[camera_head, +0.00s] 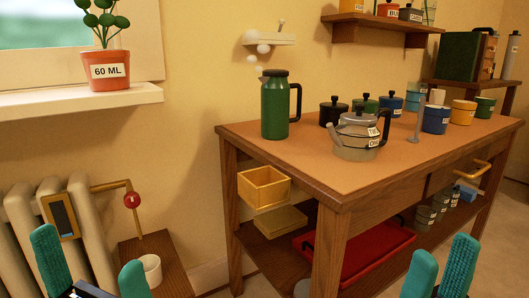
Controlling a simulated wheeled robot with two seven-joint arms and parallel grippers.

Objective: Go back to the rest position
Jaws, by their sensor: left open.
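My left gripper (88,250) shows at the bottom left, with two teal fingers spread wide and nothing between them. It is in front of the radiator. My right gripper (445,250) shows at the bottom right, its two teal fingers apart with a narrower gap and nothing seen between them. It is in front of the wooden table (292,168). Both gripper bodies are mostly cut off by the lower edge.
A green jug (275,108), a grey kettle (356,140) and several lidded pots stand on the table. A yellow open box (263,187) juts from its left side. A low wooden stand with a white cup (151,268) is near my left gripper. A radiator (62,205) is at left.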

